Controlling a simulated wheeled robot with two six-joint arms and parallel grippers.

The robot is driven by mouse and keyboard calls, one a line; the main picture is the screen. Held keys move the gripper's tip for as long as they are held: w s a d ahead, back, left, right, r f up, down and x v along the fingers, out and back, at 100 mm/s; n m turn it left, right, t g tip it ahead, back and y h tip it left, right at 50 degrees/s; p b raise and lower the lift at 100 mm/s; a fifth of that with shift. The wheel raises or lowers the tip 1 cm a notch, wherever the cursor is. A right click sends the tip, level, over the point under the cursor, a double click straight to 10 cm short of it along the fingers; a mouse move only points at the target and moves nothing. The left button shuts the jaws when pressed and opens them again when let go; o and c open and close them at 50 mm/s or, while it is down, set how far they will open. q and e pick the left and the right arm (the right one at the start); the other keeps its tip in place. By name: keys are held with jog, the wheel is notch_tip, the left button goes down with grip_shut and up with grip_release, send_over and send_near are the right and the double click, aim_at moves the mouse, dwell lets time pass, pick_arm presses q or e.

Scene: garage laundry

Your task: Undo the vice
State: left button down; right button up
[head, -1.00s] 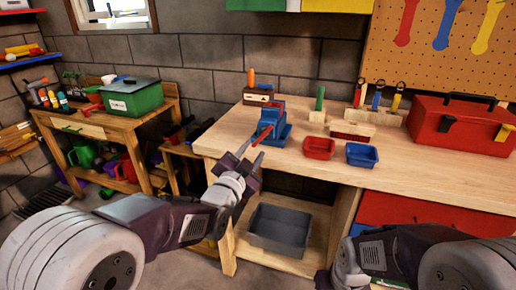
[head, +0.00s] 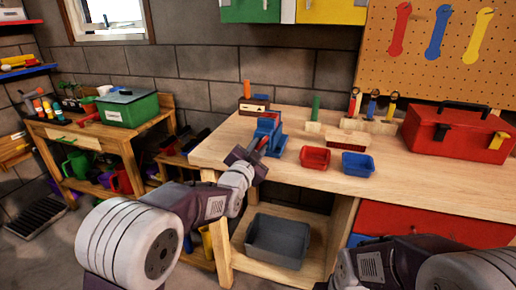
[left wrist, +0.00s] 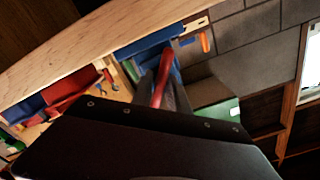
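The blue vice (head: 268,132) is mounted at the left front corner of the wooden workbench (head: 400,184). A red bar (head: 263,144) shows at its front. My left gripper (head: 257,157) is at the front of the vice, right by the red bar. In the left wrist view, the blue vice (left wrist: 150,45) is partly hidden behind my fingers, and the red bar (left wrist: 164,72) runs along between or beside them. I cannot tell whether the fingers are apart or closed on it. My right arm is at the lower right, but its gripper is out of view.
A red bin (head: 315,158) and a blue bin (head: 357,164) sit on the bench right of the vice. A red toolbox (head: 455,132) stands further right. A grey tub (head: 277,240) is on the lower shelf. A green box (head: 128,109) is on the left table.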

pick_arm(q)
jog(key=shift+n, duration=0.4)
jog(key=n+b, duration=0.1)
jog(key=n, duration=0.2)
jog(key=shift+f+b, duration=0.1)
jog(key=shift+b, duration=0.25)
jog(key=n+b, duration=0.1)
jog(key=n, duration=0.3)
jog(key=shift+s+a+n, duration=0.1)
jog(key=shift+n, duration=0.2)
jog(key=shift+r+n+b, duration=0.3)
jog(key=shift+n+b, duration=0.1)
jog(key=shift+n, duration=0.4)
jog(key=c, duration=1.4)
grip_release()
jog(key=shift+c, duration=0.2)
jog(key=shift+f, duration=0.15)
